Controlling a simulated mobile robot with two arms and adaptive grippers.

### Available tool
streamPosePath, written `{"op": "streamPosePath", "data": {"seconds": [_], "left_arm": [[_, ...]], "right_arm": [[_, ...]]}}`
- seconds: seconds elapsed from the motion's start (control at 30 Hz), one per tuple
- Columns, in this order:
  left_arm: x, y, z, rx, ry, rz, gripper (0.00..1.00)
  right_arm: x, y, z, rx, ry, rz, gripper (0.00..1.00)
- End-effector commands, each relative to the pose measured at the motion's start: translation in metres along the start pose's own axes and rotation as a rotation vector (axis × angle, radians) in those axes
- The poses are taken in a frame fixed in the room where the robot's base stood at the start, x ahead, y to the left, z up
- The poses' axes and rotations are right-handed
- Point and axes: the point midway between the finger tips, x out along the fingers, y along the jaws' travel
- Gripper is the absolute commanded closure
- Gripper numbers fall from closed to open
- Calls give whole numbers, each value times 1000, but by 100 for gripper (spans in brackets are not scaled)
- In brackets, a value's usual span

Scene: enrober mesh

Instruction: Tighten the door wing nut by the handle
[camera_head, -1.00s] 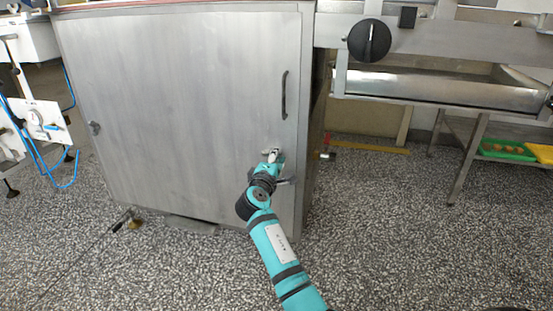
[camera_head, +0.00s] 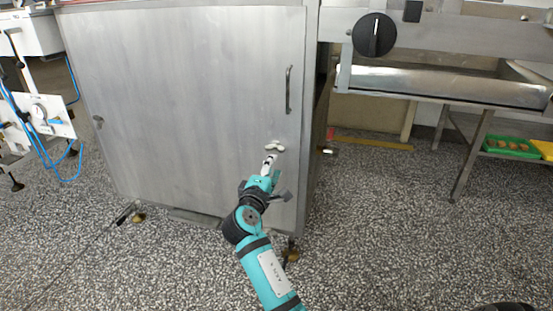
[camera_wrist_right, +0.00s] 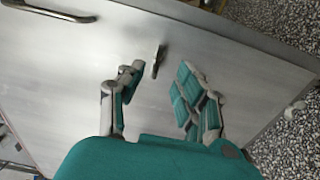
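The door wing nut (camera_head: 275,146) is a small pale two-winged piece on the grey metal door (camera_head: 190,90), below the dark vertical handle (camera_head: 288,90). Its wings spread roughly sideways in the head view. My right gripper (camera_head: 268,163) is just below the wing nut and apart from it. In the right wrist view, the gripper (camera_wrist_right: 160,88) is open and empty, with its two fingers spread either side. The wing nut (camera_wrist_right: 156,62) shows beyond the gap between the fingertips, and the handle (camera_wrist_right: 50,10) is at upper left. My left gripper is in neither view.
Another small fitting (camera_head: 98,121) sits at the door's left edge. A black knob (camera_head: 374,35) is on the machine frame at upper right. A green tray (camera_head: 512,147) stands on a low shelf at right. Speckled floor is open in front of the door.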

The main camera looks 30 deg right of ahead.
Motion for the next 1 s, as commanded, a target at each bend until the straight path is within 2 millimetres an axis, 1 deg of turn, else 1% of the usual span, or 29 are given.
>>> {"op": "streamPosePath", "data": {"seconds": [0.03,0.1,0.23,0.37,0.83,0.93,0.97,1.0], "left_arm": [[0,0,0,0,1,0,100],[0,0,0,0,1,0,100],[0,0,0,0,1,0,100],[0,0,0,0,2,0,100],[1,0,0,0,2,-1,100],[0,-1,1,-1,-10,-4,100],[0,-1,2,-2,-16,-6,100],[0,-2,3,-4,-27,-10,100]], "right_arm": [[-10,-1,0,1,1,-2,65],[-19,-1,0,0,0,-2,65],[-30,0,0,1,1,0,65],[-33,0,0,0,0,0,65],[-33,0,-1,2,5,1,65],[-38,5,-11,39,76,13,65],[-42,8,-17,63,121,20,65],[-50,13,-28,107,201,31,65]]}}
